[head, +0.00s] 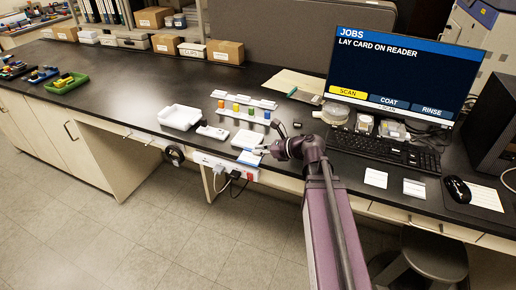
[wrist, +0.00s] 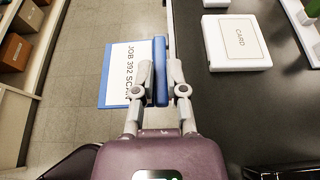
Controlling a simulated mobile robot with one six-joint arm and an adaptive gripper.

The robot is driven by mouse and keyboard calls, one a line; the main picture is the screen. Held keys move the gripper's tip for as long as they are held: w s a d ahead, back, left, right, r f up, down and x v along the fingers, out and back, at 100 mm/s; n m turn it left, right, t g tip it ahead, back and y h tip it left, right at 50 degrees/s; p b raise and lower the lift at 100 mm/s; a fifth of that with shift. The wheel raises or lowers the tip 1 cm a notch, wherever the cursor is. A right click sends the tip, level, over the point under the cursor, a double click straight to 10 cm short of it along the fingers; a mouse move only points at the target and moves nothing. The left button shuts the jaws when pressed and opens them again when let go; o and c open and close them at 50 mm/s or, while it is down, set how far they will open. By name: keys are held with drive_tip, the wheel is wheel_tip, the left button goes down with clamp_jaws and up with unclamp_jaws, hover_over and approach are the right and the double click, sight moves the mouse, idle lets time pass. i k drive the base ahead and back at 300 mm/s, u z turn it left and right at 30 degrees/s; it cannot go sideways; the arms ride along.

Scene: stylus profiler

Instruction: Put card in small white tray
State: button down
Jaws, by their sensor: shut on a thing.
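My gripper (head: 268,149) is shut on the card (wrist: 125,75), which has a white face with "JOB 392" print and a blue border. In the wrist view the fingers (wrist: 161,82) pinch its blue upright edge. The card hangs out over the floor beside the bench's front edge. In the head view it is small and mostly indistinct at the gripper's tip. The small white tray (head: 180,117) stands empty on the bench, left of my gripper and apart from it.
A white reader marked "CARD" (wrist: 238,42) lies on the bench beside my gripper; it also shows in the head view (head: 247,139). A small white device (head: 212,132) sits between tray and reader. Racks with coloured blocks (head: 243,110) stand behind. The monitor (head: 397,70) reads "LAY CARD ON READER".

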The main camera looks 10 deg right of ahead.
sight(181, 120)
drive_tip(key=u, duration=4.85)
drive_tip(key=i, duration=0.1)
drive_tip(key=z, duration=3.1)
drive_tip(key=i, duration=1.6)
